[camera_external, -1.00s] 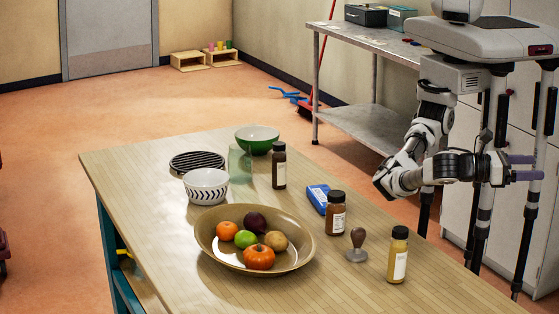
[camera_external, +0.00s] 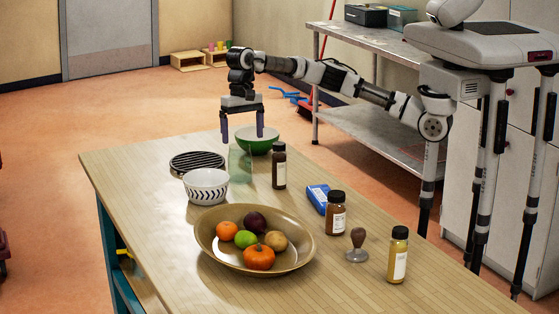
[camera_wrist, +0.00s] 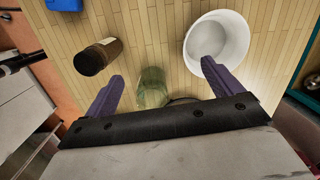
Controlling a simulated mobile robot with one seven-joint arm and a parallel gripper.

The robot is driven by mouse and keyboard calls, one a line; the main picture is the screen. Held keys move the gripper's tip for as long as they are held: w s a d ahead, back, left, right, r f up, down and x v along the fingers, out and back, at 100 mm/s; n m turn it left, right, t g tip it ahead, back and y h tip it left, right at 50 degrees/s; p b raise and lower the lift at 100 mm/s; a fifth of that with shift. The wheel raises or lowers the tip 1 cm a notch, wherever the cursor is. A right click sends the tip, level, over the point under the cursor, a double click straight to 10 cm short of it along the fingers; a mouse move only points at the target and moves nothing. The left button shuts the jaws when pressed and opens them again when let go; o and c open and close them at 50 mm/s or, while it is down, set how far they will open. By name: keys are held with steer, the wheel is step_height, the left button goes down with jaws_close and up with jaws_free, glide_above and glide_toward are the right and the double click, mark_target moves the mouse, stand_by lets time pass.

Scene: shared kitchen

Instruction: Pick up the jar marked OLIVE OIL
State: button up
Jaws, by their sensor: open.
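Three capped jars with white labels stand upright on the wooden table, and I cannot read any label, so I cannot tell which is marked OLIVE OIL. A tall dark jar (camera_external: 279,166) is beside the clear glass, a reddish-brown jar (camera_external: 336,214) is near the blue box, and a yellow jar (camera_external: 397,256) is at the right. The dark jar also shows in the wrist view (camera_wrist: 98,57), left of my fingers. My gripper (camera_external: 242,138) is open and empty, pointing down above the glass and green bowl. In the wrist view its fingers (camera_wrist: 162,70) are wide apart.
A clear glass (camera_external: 240,164), a green bowl (camera_external: 262,139), a patterned white bowl (camera_external: 206,186) and a black trivet (camera_external: 197,161) are close below my gripper. A fruit bowl (camera_external: 212,256), blue box (camera_external: 318,198) and stamp-like object (camera_external: 357,247) are nearer the camera.

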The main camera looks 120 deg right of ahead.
steer(key=m+h, duration=0.1)
glide_toward(240, 162)
steer(key=s+d+r, duration=0.1)
steer(key=d+r, duration=0.1)
steer(key=d, duration=0.1)
steer(key=shift+f+p, duration=1.5)
steer(key=shift+f, duration=5.3)
steer(key=c, duration=1.3)
